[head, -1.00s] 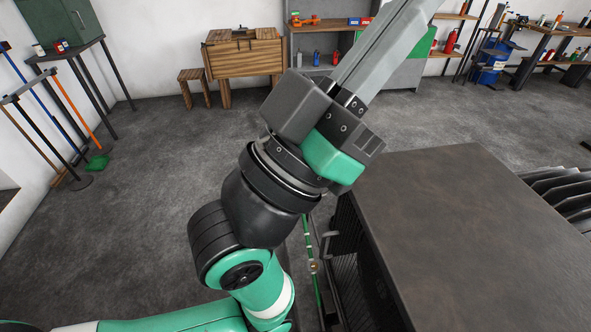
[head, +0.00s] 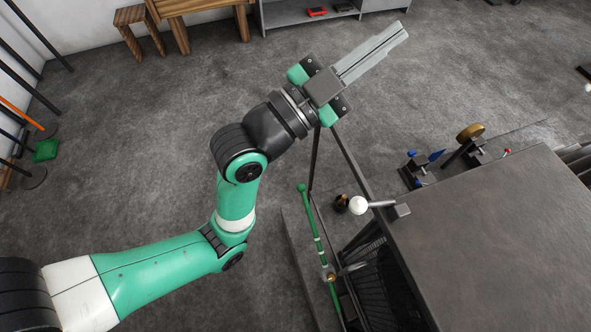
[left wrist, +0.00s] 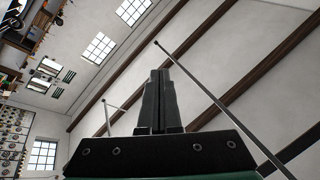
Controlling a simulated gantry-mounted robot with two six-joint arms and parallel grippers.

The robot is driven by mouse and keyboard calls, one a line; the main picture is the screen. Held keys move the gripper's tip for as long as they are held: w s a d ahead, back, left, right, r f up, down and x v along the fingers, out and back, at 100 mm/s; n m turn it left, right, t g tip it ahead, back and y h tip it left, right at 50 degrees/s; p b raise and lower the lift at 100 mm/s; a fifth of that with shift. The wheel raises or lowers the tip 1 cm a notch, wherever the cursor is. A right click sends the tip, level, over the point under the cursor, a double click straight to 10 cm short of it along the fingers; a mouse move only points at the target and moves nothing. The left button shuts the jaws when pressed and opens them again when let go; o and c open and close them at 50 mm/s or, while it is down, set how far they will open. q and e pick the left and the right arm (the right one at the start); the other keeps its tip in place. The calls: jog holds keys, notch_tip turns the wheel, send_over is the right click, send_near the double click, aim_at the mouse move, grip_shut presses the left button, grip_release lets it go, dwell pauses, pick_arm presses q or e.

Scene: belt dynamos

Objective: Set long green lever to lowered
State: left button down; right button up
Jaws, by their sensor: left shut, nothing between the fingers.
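The long green lever (head: 318,240) shows in the head view left of the dark cabinet, a thin green rod with pale bands. It runs from a rounded green tip at the upper left to a brass-coloured joint near the cabinet's side. My left gripper (head: 404,32) is shut and empty, raised above and beyond the lever's tip, its fingers pointing to the upper right. It does not touch the lever. In the left wrist view the shut fingers (left wrist: 159,75) point up at the ceiling, and the lever is not seen there. My right gripper is not in view.
A dark cabinet (head: 490,240) fills the lower right. A white ball knob (head: 358,205) on a short rod sticks out near its corner. Small machine parts with a brass wheel (head: 470,132) stand behind it. Open grey floor lies to the left.

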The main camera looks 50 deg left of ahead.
pick_arm(q)
jog(key=w+a+f+m+g+y+b, duration=0.1)
jog(key=w+a+f+g, duration=0.15)
jog(key=f, duration=1.25)
jog(key=s+a+f+g+b, duration=0.1)
jog(key=s+f, duration=0.3)
jog(key=f, duration=0.7)
jog(key=s+a+f+n+g+y, duration=0.1)
jog(key=s+a+f+g, duration=0.2)
jog(key=f, duration=0.8)
jog(key=s+a+f+n+g+b, duration=0.1)
jog(key=s+a+f+g, duration=0.1)
jog(key=s+f, duration=0.5)
notch_tip(320, 180, down, 5)
jog(key=shift+s+a+r+g+y+b, duration=0.2)
jog(key=shift+g+y+b, duration=0.15)
jog(key=shift+g, duration=0.3)
jog(key=shift+w, duration=0.1)
jog(key=b, duration=0.4)
send_over(304, 198)
notch_tip(304, 198, down, 5)
jog(key=shift+d+r, duration=0.1)
jog(key=a+f+b, duration=0.2)
jog(key=f, duration=0.1)
jog(key=shift+a, duration=0.1)
